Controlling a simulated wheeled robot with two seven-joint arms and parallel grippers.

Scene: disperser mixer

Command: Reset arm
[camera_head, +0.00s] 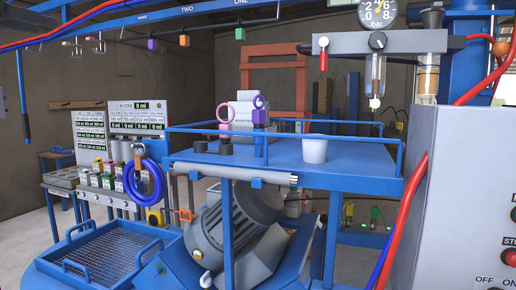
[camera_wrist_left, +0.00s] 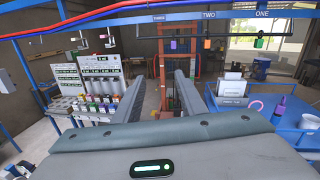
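My left gripper (camera_wrist_left: 171,88) shows in the left wrist view. Its two long dark grey fingers stand apart with a clear gap between them, and nothing is held in the gap. They point into the room, toward an orange-brown frame (camera_wrist_left: 178,60) at the back. I cannot make out the left gripper clearly in the head view. My right gripper is in neither view.
A blue railed platform (camera_head: 345,168) carries a white cup (camera_head: 313,150) and a pink ring (camera_head: 225,113). A grey motor (camera_head: 235,220) sits below. A mesh tray (camera_head: 105,255) is at lower left. A control cabinet (camera_head: 460,170) fills the right.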

